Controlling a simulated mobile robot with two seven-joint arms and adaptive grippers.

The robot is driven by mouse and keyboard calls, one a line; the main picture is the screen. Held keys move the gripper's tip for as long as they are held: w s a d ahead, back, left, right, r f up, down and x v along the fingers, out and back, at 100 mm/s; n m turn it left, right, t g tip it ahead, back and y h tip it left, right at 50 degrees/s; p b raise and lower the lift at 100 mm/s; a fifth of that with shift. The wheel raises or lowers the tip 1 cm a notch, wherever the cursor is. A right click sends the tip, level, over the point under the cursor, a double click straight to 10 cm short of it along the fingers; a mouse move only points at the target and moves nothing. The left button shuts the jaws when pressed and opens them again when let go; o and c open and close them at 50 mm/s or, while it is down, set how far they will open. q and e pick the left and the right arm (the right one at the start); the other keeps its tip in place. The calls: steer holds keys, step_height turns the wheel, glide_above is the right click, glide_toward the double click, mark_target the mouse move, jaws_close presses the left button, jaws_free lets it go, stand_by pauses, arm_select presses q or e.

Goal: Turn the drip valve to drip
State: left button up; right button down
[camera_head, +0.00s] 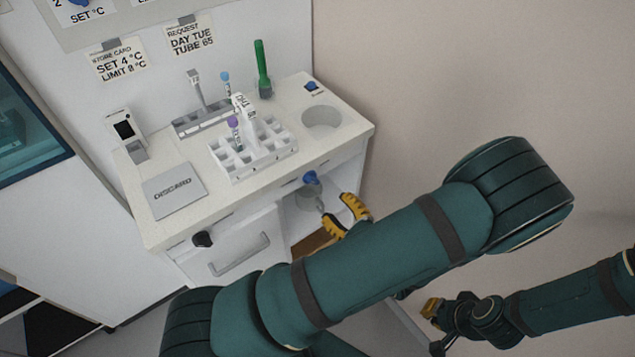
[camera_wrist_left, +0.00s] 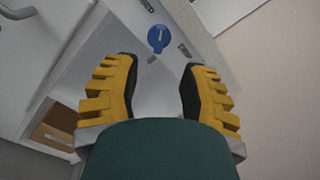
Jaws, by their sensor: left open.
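The drip valve (camera_head: 310,177) is a blue knob on the front edge of the white counter, above an open niche. In the left wrist view the knob (camera_wrist_left: 157,38) carries a pale mark and lies just beyond and between my fingertips, with small lettering on either side, too small to read surely. My left gripper (camera_head: 343,213) has its yellow fingers spread, below and right of the knob, apart from it and empty. The fingers also show wide apart in the left wrist view (camera_wrist_left: 160,78). My right gripper (camera_head: 434,309) is low at the right, partly hidden; its opening is unclear.
The counter (camera_head: 220,195) holds a white tube rack (camera_head: 262,155), a grey discard plate (camera_head: 174,192), a small reader (camera_head: 124,130) and a green tube (camera_head: 262,68). A black knob (camera_head: 202,239) and drawer handle (camera_head: 240,256) are on the front.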

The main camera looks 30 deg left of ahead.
mark_target(314, 182)
arm_select(q)
steer(key=b+x, duration=0.1)
steer(key=x, duration=0.8)
steer(key=shift+w+a, duration=0.1)
steer(key=shift+a, duration=0.1)
jaws_close()
